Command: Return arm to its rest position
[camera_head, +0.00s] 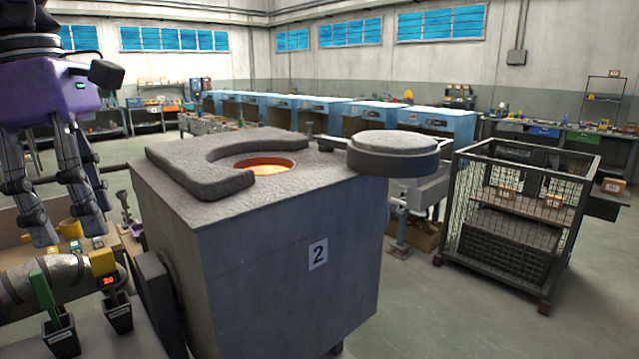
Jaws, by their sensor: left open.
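My left gripper (68,232) hangs at the upper left below its purple wrist housing. The furnace's round opening (264,165) glows orange inside, partly ringed by a raised grey slab (195,172). A round grey lid (394,150) sits off to the right of the opening, leaving it uncovered. My right gripper is not in view.
At the lower left are a silver pipe-like body (50,285), a yellow device with a red display (104,268) and black holders (62,338). A wire-mesh cage (520,225) stands at the right. Blue cabinets (440,121) line the back. Open floor lies at the lower right.

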